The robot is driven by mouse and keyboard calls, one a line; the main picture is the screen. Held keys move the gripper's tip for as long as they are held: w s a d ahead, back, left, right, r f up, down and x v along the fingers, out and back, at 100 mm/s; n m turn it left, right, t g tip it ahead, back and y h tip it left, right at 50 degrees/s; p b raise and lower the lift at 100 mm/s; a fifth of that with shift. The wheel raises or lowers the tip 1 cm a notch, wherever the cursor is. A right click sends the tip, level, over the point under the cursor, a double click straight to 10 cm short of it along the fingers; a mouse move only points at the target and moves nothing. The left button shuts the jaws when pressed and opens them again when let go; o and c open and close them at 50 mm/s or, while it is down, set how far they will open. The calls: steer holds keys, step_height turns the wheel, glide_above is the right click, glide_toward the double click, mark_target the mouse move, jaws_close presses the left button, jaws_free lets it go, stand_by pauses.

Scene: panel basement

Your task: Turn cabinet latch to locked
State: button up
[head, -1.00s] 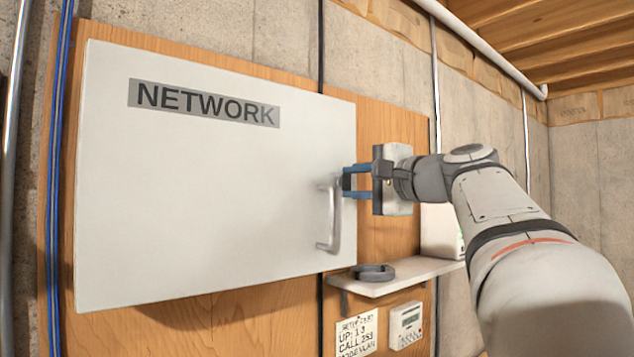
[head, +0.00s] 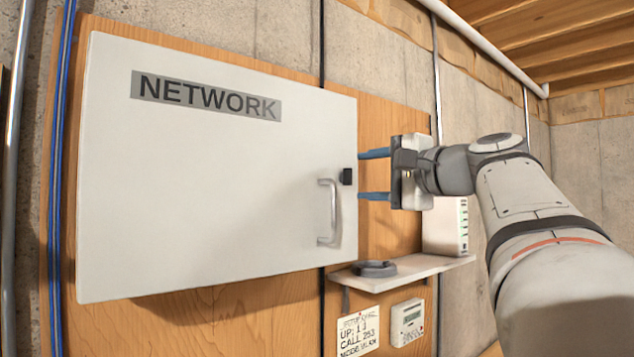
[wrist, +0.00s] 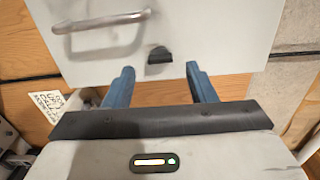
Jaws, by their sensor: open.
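The white cabinet (head: 200,190) labelled NETWORK is mounted on a wooden board, its door shut. The latch also shows in the wrist view (wrist: 159,55), ahead of and between my blue fingers. My gripper (head: 375,175) is open and empty, to the right of the latch and apart from it. In the wrist view my gripper (wrist: 161,80) has its fingers spread wide.
A shelf (head: 425,268) below right of the cabinet holds a dark coil (head: 375,268) and a white device (head: 447,226). A paper note (head: 358,333) and a small keypad box (head: 407,322) hang below. Blue cables (head: 60,190) run down the left.

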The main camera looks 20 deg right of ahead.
steer(key=b+v, duration=0.1)
steer(key=v, duration=0.3)
steer(key=shift+s+d, duration=0.1)
steer(key=shift+s, duration=0.2)
steer(key=w+a+f+n+g+h, duration=0.15)
steer(key=a+f+g, duration=0.25)
steer(key=f, duration=0.9)
steer(key=w+a+f+n+g, duration=0.1)
steer(key=a+f+n+g, duration=0.2)
steer(key=f, duration=1.1)
steer(key=s+a+f+n+g+h, duration=0.2)
steer(key=s+f, duration=0.6)
steer(key=f, duration=0.4)
steer(key=s+a+f+n+g+h, duration=0.3)
steer(key=s+f+n, duration=0.4)
steer(key=f, duration=0.6)
steer(key=shift+s+a+f+g, duration=0.25)
steer(key=shift+s+a+g, duration=0.35)
steer(key=shift+s+a, duration=0.2)
steer(key=shift+n, duration=0.25)
